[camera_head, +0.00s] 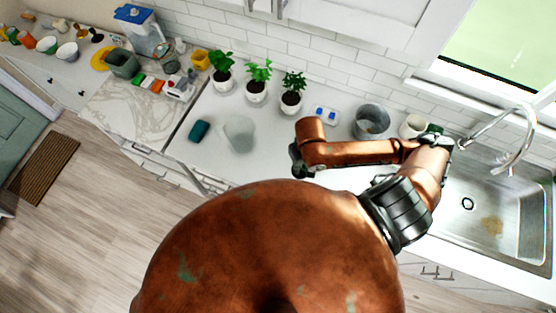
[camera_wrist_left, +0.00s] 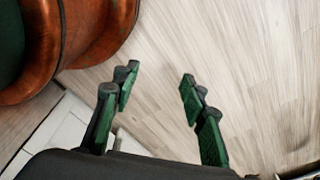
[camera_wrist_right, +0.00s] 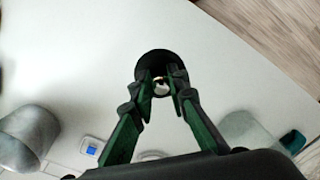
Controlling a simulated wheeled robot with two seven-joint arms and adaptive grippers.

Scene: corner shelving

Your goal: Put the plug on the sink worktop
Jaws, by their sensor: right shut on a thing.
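The plug (camera_wrist_right: 153,62) is a round black disc with a small shiny ring, seen in the right wrist view between my fingertips. My right gripper (camera_wrist_right: 161,85) is shut on it. The white sink worktop (camera_wrist_right: 215,65) lies behind the plug; I cannot tell whether they touch. In the head view my right gripper (camera_head: 301,162) is over the worktop (camera_head: 262,168), left of the sink, and the plug cannot be made out there. My left gripper (camera_wrist_left: 158,76) is open and empty above the wooden floor, and is outside the head view.
The steel sink (camera_head: 490,225) with its tap (camera_head: 520,135) is at the right. A metal pot (camera_head: 371,122), a blue-and-white item (camera_head: 325,115) and several potted plants (camera_head: 291,97) stand along the back. A translucent cup (camera_head: 239,133) and a teal sponge (camera_head: 199,131) are to the left.

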